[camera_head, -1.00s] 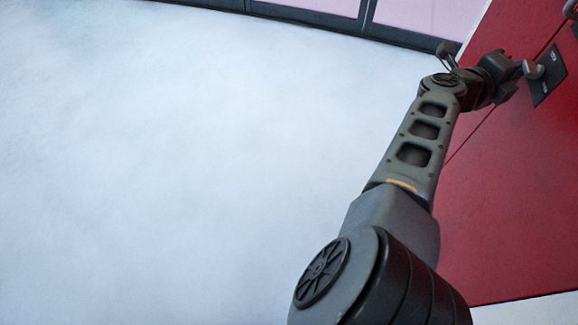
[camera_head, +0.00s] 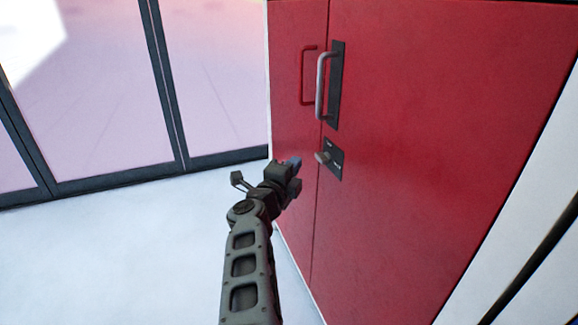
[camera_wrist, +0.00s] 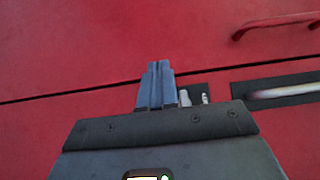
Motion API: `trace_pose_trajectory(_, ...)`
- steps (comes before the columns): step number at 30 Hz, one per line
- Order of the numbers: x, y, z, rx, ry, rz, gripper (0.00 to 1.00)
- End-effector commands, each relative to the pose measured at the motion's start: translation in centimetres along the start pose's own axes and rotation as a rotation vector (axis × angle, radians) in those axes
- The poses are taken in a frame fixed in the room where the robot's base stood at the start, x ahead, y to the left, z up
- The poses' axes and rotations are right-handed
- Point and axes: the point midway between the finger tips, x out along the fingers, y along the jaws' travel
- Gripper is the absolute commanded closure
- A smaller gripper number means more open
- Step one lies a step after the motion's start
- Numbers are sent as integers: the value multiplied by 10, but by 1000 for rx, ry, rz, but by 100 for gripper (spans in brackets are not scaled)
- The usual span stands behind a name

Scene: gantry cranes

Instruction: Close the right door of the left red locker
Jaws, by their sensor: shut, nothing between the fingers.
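The red locker (camera_head: 300,130) has a narrow-looking left door with a red handle (camera_head: 304,75) and a wide right door (camera_head: 420,130). The right door carries a grey bar handle (camera_head: 320,85) on a dark plate and a knob (camera_head: 322,157) on a small dark plate below it. Only a thin dark seam shows between the doors, and they look flush or nearly so. My gripper (camera_head: 295,163) is shut and empty, just left of the knob, in front of the left door. In the wrist view its fingertips (camera_wrist: 158,68) overlap the seam; the gripper partly hides the knob plate.
A glazed wall with dark frames (camera_head: 165,90) stands behind on the left. The pale floor (camera_head: 120,260) left of my arm is clear. A white surface (camera_head: 510,230) borders the locker on the right. Whether the fingers touch the door cannot be told.

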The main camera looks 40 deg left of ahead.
Motion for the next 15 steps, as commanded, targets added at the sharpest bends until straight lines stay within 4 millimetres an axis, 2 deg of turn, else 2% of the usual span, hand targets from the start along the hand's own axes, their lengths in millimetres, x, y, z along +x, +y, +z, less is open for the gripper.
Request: trace_pose_trajectory(15,-53,1,55,-1,-4,2,100)
